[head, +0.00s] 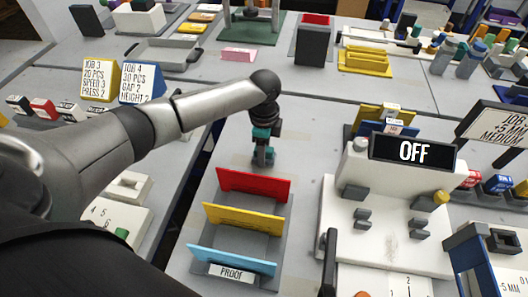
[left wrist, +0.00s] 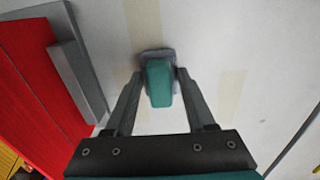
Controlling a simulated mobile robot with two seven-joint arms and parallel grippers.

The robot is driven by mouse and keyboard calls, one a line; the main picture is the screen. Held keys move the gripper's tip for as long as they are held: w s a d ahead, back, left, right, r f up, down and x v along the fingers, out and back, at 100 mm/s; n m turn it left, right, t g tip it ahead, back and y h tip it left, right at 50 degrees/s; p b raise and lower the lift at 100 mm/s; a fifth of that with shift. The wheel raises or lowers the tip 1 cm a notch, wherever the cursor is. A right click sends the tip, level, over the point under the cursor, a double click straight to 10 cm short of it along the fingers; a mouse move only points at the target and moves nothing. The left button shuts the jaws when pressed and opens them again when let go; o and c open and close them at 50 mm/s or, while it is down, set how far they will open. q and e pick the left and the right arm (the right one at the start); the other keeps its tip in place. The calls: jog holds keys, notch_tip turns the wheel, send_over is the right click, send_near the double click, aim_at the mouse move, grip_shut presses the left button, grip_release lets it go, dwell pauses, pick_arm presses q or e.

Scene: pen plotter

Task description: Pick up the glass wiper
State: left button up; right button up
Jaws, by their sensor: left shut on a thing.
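The glass wiper (left wrist: 158,85), a small teal block with a dark grey pad, is between the two fingers of my left gripper (left wrist: 161,82) in the left wrist view. The fingers are shut on it. In the head view my left gripper (head: 262,156) points down at the grey table, just behind the red panel of the rack. The wiper is small and partly hidden there, and I cannot tell whether it touches the table. My right gripper is not in view.
A grey rack (head: 285,232) with red, yellow and blue panels and a PROOF label stands in front of my left gripper. A white machine (head: 385,215) with an OFF display (head: 412,151) is to the right. Job cards (head: 142,84) stand at the left. Table behind is partly clear.

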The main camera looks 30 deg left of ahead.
pick_arm(q)
notch_tip(320, 180, up, 20)
jog(key=p, duration=0.4)
jog(key=shift+p, duration=0.3)
jog(key=shift+f, duration=0.1)
jog(key=o, duration=0.7)
jog(key=c, duration=0.5)
jog(key=shift+d, duration=0.1)
jog(key=shift+c, duration=0.2)
